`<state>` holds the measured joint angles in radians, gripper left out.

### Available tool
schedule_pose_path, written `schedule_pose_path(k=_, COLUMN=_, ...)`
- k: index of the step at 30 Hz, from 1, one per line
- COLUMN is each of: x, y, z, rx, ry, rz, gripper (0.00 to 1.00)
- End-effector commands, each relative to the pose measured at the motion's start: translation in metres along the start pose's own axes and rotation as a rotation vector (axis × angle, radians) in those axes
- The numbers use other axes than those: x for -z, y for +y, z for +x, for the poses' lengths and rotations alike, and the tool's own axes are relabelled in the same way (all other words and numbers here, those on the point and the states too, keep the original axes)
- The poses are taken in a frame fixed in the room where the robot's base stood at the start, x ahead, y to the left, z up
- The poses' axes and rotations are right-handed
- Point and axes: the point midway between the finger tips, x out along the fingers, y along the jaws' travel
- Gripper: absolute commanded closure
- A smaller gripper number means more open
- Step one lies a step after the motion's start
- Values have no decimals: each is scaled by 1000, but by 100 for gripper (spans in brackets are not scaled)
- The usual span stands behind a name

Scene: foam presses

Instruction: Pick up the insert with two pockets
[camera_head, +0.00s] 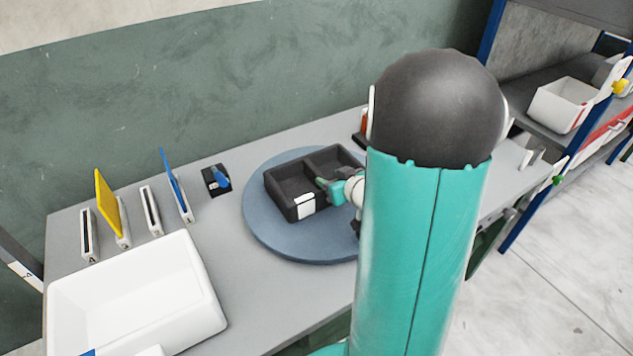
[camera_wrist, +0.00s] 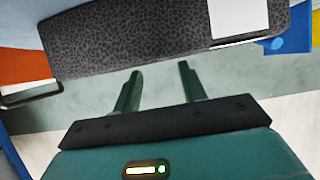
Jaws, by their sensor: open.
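The dark foam insert with two pockets (camera_head: 279,198) lies on a round blue-grey disc (camera_head: 275,238) on the grey table. A white label shows on its front side. In the wrist view, the speckled dark insert (camera_wrist: 120,40) fills the top, with the white label at its right end. My gripper (camera_head: 327,190) is at the insert's right side in the head view, with my arm hiding part of the insert and disc. In the wrist view, my gripper (camera_wrist: 160,69) is open, both fingertips just short of the insert's edge and nothing between them. Contact cannot be told.
A white bin (camera_head: 140,290) stands at the front left. Several slotted holders stand behind it, with a yellow panel (camera_head: 107,205) and a blue panel (camera_head: 173,182). A small black block with a blue part (camera_head: 217,180) is left of the disc. A shelf rack stands at right.

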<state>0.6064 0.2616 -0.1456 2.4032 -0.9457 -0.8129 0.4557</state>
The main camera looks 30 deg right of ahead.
Motion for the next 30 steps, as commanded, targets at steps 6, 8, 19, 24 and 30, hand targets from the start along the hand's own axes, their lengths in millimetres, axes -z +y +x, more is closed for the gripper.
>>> schedule_pose_path(k=6, x=0, y=-2, z=18, rx=2, ry=-1, rz=0, gripper=58)
schedule_pose_path(k=8, x=0, y=-3, z=27, rx=3, ry=-1, rz=-1, gripper=58)
schedule_pose_path(k=19, x=1, y=-3, z=58, rx=0, ry=1, rz=0, gripper=58)
schedule_pose_path(k=24, x=1, y=-3, z=58, rx=0, ry=1, rz=0, gripper=70)
schedule_pose_path(k=30, x=1, y=-3, z=57, rx=0, ry=1, rz=0, gripper=100)
